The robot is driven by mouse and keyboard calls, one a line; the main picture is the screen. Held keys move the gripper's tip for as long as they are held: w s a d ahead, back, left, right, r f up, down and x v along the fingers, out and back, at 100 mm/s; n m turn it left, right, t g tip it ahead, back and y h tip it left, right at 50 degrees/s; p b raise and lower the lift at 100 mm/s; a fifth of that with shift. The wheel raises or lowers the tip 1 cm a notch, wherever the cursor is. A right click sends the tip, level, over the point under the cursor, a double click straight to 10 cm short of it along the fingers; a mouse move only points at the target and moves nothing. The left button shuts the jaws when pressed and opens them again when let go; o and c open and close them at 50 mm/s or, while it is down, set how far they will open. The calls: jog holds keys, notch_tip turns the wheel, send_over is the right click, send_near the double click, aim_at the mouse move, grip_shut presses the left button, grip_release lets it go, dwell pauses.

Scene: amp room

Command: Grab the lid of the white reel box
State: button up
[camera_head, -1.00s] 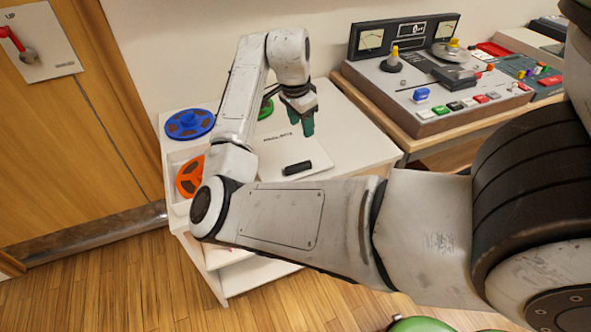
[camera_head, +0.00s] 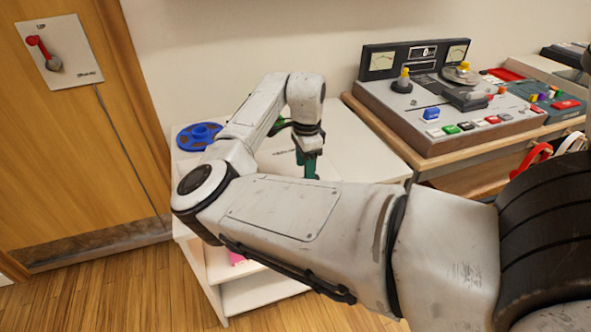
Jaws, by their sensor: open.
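The white reel box (camera_head: 276,162) lies flat on the white shelf unit's top, with faint dark lettering on its lid. Most of its near part is hidden behind my forearm, and so is the lid's black handle. My gripper (camera_head: 307,167) has dark green fingers and points down over the lid. It is open. Its fingertips are partly cut off by my arm, so I cannot tell if they touch the lid or the handle.
A blue reel (camera_head: 199,137) lies left of the box. The white shelf unit (camera_head: 370,160) has bare top to the right. A tape machine (camera_head: 450,105) with buttons stands on a wooden table at the right. A wooden door (camera_head: 70,150) is at the left.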

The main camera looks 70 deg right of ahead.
notch_tip(320, 180, down, 4)
jog(key=shift+s+a+f, duration=0.1)
jog(key=shift+s+f, duration=0.05)
grip_shut()
dwell(0.5)
